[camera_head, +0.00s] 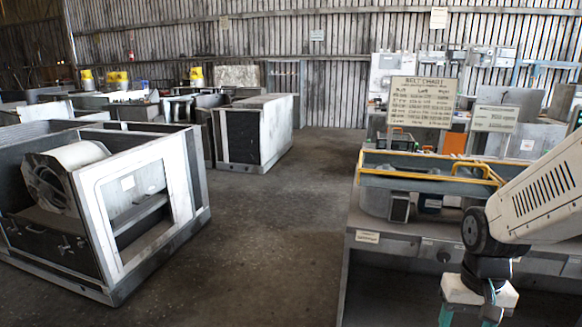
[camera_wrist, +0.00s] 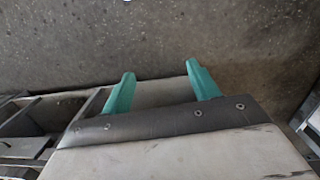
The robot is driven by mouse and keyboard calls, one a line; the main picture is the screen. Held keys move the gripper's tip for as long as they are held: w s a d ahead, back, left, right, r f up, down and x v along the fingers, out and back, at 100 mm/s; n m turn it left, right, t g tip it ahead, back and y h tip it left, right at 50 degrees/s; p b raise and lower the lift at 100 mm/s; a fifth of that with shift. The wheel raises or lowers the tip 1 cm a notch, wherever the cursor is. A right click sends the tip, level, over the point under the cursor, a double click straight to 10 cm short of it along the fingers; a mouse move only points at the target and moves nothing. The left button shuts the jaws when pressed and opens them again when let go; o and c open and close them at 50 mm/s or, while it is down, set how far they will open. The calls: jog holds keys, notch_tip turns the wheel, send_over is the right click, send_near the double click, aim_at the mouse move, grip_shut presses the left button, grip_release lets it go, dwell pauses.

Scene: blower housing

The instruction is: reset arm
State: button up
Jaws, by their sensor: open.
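My arm reaches in from the right edge of the head view and bends down at its wrist. My gripper (camera_head: 445,316) points downward in front of the bench at the lower right, and its fingertips are cut off by the bottom of that view. In the wrist view my gripper (camera_wrist: 158,72) shows two teal fingers standing well apart. Nothing is between them, and bare grey floor lies beyond their tips. The gripper is open and empty.
A grey workbench (camera_head: 400,244) with a yellow-railed tray (camera_head: 430,179) stands beside my arm. A blower housing (camera_head: 100,205) with a drum inside stands at the left. Another dark-sided housing (camera_head: 252,133) stands farther back. The concrete floor (camera_head: 275,235) between is clear.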

jog(key=s+a+r+n+t, duration=0.1)
jog(key=s+a+r, duration=0.2)
jog(key=s+r, duration=0.3)
jog(key=s+a+r+n+t, duration=0.1)
jog(key=s+a+r, duration=0.2)
jog(key=s+r, duration=0.3)
notch_tip(320, 180, up, 3)
jog(key=shift+s+n, duration=0.3)
dwell(1.0)
